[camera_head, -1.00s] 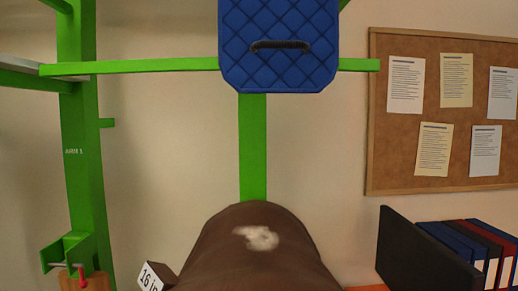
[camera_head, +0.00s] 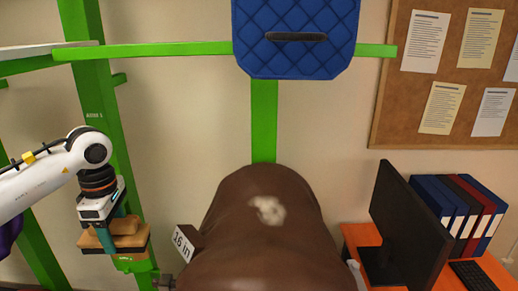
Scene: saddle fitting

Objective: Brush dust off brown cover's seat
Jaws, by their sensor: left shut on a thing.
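The brown cover (camera_head: 240,235) is a rounded brown form in the lower middle of the head view. A pale patch of dust (camera_head: 268,209) lies on top of its seat. My left gripper (camera_head: 112,232) is at the left, well apart from the cover. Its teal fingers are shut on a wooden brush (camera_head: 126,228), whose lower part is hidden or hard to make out. The brush is by the green post, and I cannot tell whether it still touches its holder. My right gripper is not in view.
A "16 in" tag (camera_head: 184,241) stands at the cover's left side. A blue quilted pad (camera_head: 297,55) hangs above on the green frame (camera_head: 263,120). At the right, a dark monitor (camera_head: 405,230) and binders (camera_head: 465,205) stand on an orange desk (camera_head: 358,236).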

